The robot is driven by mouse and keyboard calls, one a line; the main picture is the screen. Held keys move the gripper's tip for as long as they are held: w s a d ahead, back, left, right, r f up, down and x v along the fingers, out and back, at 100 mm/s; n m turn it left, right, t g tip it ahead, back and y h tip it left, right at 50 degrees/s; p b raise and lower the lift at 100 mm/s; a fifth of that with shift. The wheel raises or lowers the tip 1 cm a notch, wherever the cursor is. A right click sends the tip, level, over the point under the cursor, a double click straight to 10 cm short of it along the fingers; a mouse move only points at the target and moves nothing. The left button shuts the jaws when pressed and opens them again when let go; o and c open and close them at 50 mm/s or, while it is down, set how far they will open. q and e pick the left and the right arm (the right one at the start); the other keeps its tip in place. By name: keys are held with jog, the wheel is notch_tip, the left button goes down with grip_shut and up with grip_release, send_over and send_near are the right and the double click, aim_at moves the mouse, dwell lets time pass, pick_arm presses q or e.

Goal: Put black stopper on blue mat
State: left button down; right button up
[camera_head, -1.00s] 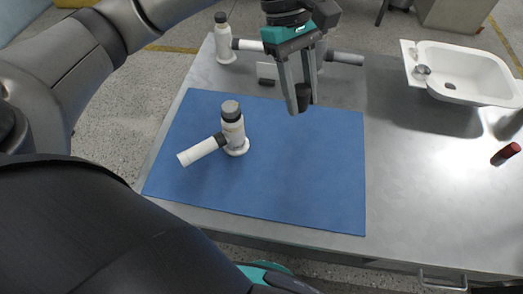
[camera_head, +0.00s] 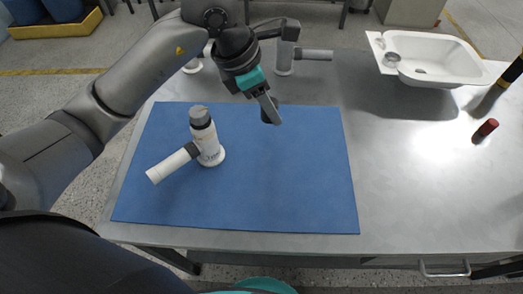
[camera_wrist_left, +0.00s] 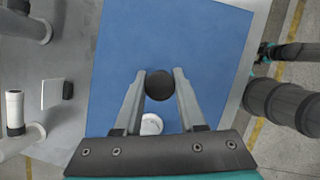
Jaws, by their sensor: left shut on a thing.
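The black stopper (camera_wrist_left: 159,85) is a small dark round piece held between the fingertips of my left gripper (camera_wrist_left: 160,88). In the head view, the stopper (camera_head: 269,108) is partly hidden by a finger of the left gripper (camera_head: 271,112). The gripper is over the upper right part of the blue mat (camera_head: 290,180), shut on the stopper. I cannot tell for sure how high the stopper is above the mat. The mat lies flat on the grey table and also fills the middle of the wrist view (camera_wrist_left: 200,35). My right gripper is not in view.
A white pipe fitting (camera_head: 211,155) with a grey cap and side branch stands on the mat, left of the gripper. More fittings (camera_head: 285,62) stand behind the mat. A white basin (camera_head: 440,60) and red piece (camera_head: 486,129) are at right. The mat's right half is clear.

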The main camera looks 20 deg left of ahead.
pick_arm(q)
jog(key=b, duration=0.1)
send_over(274, 156)
jog(key=s+a, duration=0.1)
notch_tip(274, 156, down, 7)
notch_tip(274, 156, down, 3)
jog(key=shift+a+b, duration=0.15)
jog(key=shift+b, duration=0.25)
jog(key=shift+f, duration=0.25)
notch_tip(274, 156, down, 4)
jog(key=shift+r+b, duration=0.1)
jog(key=shift+b, duration=0.45)
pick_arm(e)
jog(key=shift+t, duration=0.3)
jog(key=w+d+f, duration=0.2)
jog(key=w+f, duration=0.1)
pick_arm(q)
jog(key=c, duration=0.9)
grip_release()
jog(key=shift+c, duration=0.2)
jog(key=o, duration=0.5)
jog(key=shift+c, duration=0.2)
